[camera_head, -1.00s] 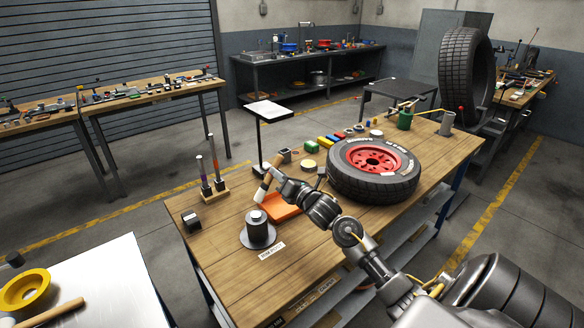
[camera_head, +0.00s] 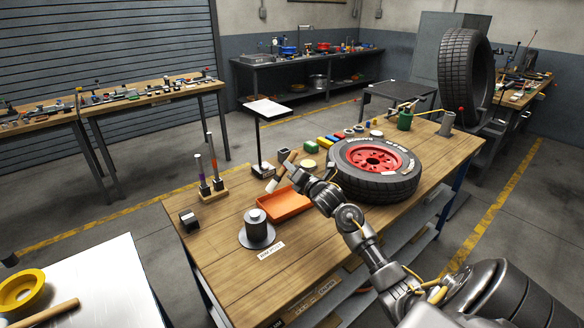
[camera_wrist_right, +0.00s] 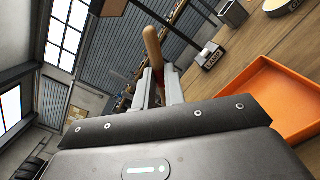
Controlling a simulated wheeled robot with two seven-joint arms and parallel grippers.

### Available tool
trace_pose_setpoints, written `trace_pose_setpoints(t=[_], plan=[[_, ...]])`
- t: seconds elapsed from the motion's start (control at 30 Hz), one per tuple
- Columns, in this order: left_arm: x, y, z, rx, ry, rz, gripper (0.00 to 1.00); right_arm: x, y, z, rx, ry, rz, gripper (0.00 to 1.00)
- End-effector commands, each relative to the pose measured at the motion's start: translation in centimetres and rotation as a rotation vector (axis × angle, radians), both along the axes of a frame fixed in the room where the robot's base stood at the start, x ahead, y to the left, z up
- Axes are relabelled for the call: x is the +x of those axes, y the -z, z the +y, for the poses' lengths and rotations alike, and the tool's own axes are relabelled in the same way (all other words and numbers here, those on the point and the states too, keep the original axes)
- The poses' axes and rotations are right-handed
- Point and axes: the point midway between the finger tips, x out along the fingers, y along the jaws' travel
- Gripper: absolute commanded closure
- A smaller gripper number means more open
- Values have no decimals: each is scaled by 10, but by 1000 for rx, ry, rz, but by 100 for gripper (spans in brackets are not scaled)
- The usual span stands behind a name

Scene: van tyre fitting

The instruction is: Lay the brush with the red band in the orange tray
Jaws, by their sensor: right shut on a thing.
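My right gripper (camera_head: 293,177) is shut on a brush (camera_head: 287,165) with a wooden handle and a pale lower end. The brush is tilted, handle end up, above the far side of the orange tray (camera_head: 284,206). In the right wrist view the brush handle (camera_wrist_right: 152,46) stands up between the fingers (camera_wrist_right: 160,88), with a reddish part at the jaws. The band is mostly hidden by the fingers. The tray (camera_wrist_right: 272,92) lies to the right in that view, apart from the gripper, and looks empty. My left gripper is not in view.
A tyre with a red rim (camera_head: 374,170) lies right of my right gripper. A dark cylinder on a round base (camera_head: 257,232) stands just in front of the tray. A wooden stand (camera_head: 214,193) with two upright tools is to the left.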

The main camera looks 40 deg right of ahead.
Motion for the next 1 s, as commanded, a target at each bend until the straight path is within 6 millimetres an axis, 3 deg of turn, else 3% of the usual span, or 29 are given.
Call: trace_pose_setpoints(t=[0.6, 1.0], plan=[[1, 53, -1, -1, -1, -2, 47, 0, 67, 0, -1, 0, 0, 100], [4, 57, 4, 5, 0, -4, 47, 0, 73, 0, 0, 0, 0, 100]])
